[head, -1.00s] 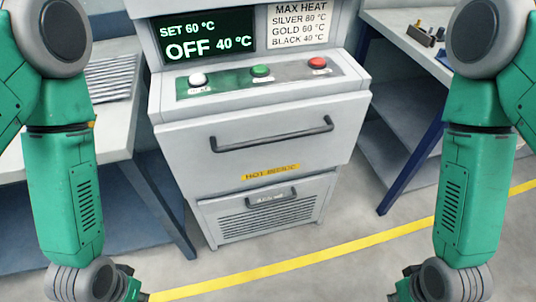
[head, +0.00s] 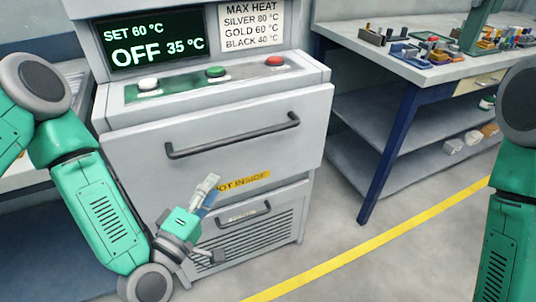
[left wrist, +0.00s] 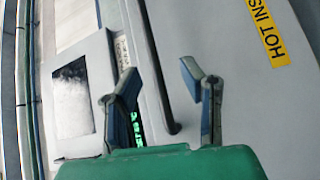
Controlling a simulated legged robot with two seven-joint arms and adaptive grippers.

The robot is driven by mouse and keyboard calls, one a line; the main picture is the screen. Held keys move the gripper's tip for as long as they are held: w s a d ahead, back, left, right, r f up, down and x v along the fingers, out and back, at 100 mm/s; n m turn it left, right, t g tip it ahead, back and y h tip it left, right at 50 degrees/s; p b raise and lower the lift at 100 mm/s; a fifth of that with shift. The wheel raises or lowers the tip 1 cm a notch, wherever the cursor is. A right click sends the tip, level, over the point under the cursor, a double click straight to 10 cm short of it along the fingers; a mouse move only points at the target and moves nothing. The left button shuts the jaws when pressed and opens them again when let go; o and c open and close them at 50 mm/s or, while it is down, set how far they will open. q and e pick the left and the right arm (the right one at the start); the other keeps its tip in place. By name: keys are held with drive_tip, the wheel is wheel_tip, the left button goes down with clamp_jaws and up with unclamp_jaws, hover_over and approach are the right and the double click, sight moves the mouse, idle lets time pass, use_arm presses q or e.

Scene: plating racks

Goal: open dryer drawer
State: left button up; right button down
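The dryer's drawer front (head: 235,155) is a wide grey panel with a long dark bar handle (head: 232,137); it looks shut. A yellow "HOT INSIDE" label sits below the handle and also shows in the left wrist view (left wrist: 270,30). My left gripper (head: 214,220) is in front of the dryer, below the handle and apart from it. In the left wrist view its two fingers (left wrist: 150,87) are spread and empty, and the handle (left wrist: 157,75) appears between them, farther off. My right arm shows at the right edge; its gripper is out of view.
The display (head: 155,40) reads "SET 60 °C", "OFF 35 °C". White, green and red buttons line the panel (head: 170,86) above the drawer. A lower vented panel (head: 245,236) has its own small handle. A workbench (head: 400,62) with small parts stands at right; open floor lies between.

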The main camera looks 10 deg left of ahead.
sight(239, 139)
use_arm(q)
drive_tip(key=shift+n+t+y, duration=0.3)
drive_tip(key=shift+n+t, duration=0.2)
drive_tip(key=x, duration=0.9)
drive_tip(key=r+b+x, duration=0.1)
drive_tip(key=x, duration=0.4)
drive_tip(key=shift+w, duration=0.2)
clamp_jaws()
